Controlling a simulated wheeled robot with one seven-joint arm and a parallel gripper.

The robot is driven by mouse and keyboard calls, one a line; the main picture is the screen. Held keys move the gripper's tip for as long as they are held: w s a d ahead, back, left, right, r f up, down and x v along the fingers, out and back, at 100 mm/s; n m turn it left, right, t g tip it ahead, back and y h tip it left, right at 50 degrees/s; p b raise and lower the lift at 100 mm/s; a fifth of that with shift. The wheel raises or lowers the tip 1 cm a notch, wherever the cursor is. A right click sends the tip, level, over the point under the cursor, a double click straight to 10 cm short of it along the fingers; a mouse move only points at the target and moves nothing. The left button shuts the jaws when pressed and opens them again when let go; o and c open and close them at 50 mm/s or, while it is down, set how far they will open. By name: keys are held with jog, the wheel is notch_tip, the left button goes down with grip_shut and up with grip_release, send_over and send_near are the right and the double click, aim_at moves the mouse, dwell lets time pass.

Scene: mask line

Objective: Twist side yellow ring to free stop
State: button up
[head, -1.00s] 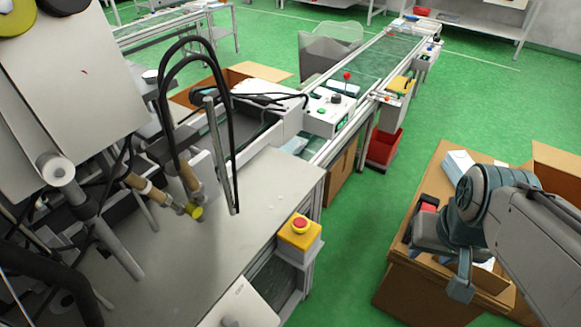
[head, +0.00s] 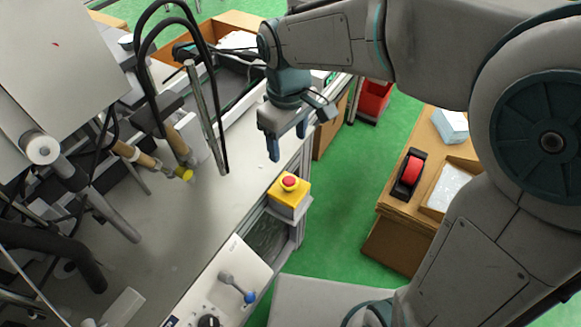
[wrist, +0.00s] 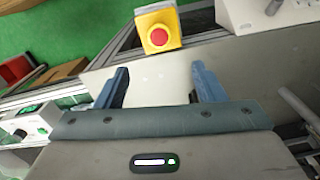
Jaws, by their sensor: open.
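The stop is a red mushroom button (head: 289,182) on a yellow box (head: 287,194) fixed at the right edge of the grey machine table. No separate yellow ring around the button can be made out. In the wrist view the red button (wrist: 159,37) and yellow box (wrist: 146,22) show at the top, beyond the fingertips. My gripper (head: 287,141) is open and empty, pointing down over the table edge, just behind the box and apart from it. Its two blue fingers (wrist: 158,75) stand wide apart in the wrist view.
Black hoses and a metal post (head: 205,115) rise to the left of my gripper. A cardboard box with a red tape dispenser (head: 411,173) stands at right. Green floor lies between.

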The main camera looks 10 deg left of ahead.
aim_at(289, 180)
notch_tip(289, 180, down, 13)
jog(key=shift+r, duration=0.1)
dwell(0.3)
jog(key=c, duration=1)
